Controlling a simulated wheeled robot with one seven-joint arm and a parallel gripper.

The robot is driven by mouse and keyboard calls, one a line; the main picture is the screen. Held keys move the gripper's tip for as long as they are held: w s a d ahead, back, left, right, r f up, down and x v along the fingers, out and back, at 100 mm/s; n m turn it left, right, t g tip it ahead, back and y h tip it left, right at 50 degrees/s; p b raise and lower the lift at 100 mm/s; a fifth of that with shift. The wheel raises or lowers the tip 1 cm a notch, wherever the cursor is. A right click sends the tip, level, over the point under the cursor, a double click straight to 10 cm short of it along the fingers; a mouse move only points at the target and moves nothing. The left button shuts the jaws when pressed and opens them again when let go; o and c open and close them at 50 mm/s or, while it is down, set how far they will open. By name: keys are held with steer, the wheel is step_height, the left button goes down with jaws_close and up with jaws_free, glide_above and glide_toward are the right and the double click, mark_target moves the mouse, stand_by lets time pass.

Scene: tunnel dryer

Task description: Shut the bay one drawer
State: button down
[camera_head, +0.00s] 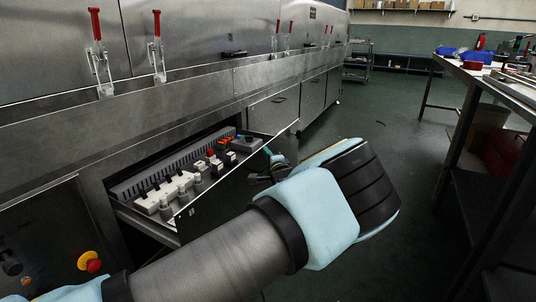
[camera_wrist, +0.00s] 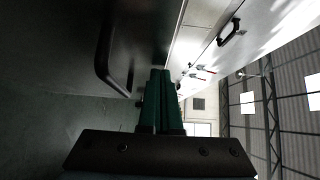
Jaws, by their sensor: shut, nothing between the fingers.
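The bay one drawer (camera_head: 215,196) stands pulled out of the machine's lower front in the head view. Several electrical parts in grey, white, red and orange sit inside it. My gripper (camera_head: 268,153) is at the far right end of the drawer's front, and my arm hides part of that front. In the wrist view the green fingers of my gripper (camera_wrist: 161,74) are shut with nothing between them. A dark panel with a bar handle (camera_wrist: 106,55) is left of the fingers, apart from them. I cannot tell whether the fingertips touch the drawer.
The steel machine (camera_head: 200,40) runs along the left, with red-handled clamps (camera_head: 95,25) above. A red and yellow stop button (camera_head: 89,262) is at lower left. A workbench (camera_head: 490,85) stands at the right.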

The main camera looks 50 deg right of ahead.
steer(key=w+a+b, duration=0.1)
steer(key=w+a, duration=0.2)
steer(key=w, duration=1)
steer(key=w+a+b, duration=0.1)
steer(key=w+a, duration=0.3)
steer(key=w, duration=0.9)
steer(key=shift+b, duration=0.35)
